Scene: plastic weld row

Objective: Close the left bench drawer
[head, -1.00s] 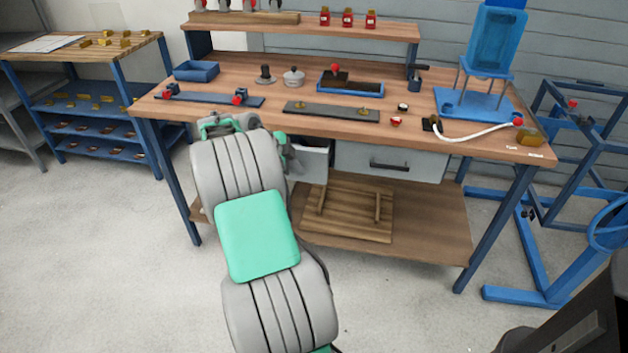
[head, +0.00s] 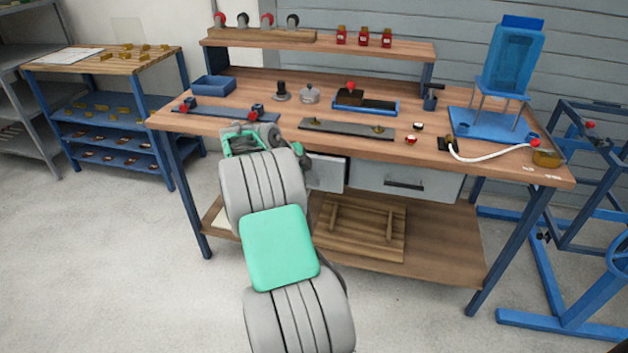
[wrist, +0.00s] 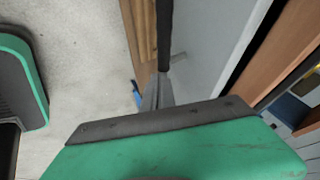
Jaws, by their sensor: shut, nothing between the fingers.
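The left bench drawer (head: 325,173) is grey and hangs under the bench top, partly open, with a dark gap along its top. My arm covers its left part in the head view. In the wrist view its pale grey front (wrist: 208,38) fills the upper middle, with a dark bar handle (wrist: 165,35) along it. My gripper (wrist: 158,92) is shut and empty, its fingertips at the near end of that handle. I cannot tell whether they touch it. In the head view the fingers are hidden behind my arm.
The right drawer (head: 408,180) is flush under the bench top (head: 290,118). A slatted wooden board (head: 362,226) lies on the lower shelf (head: 450,240). A bench leg (head: 188,200) stands left of my arm. The floor at left is clear.

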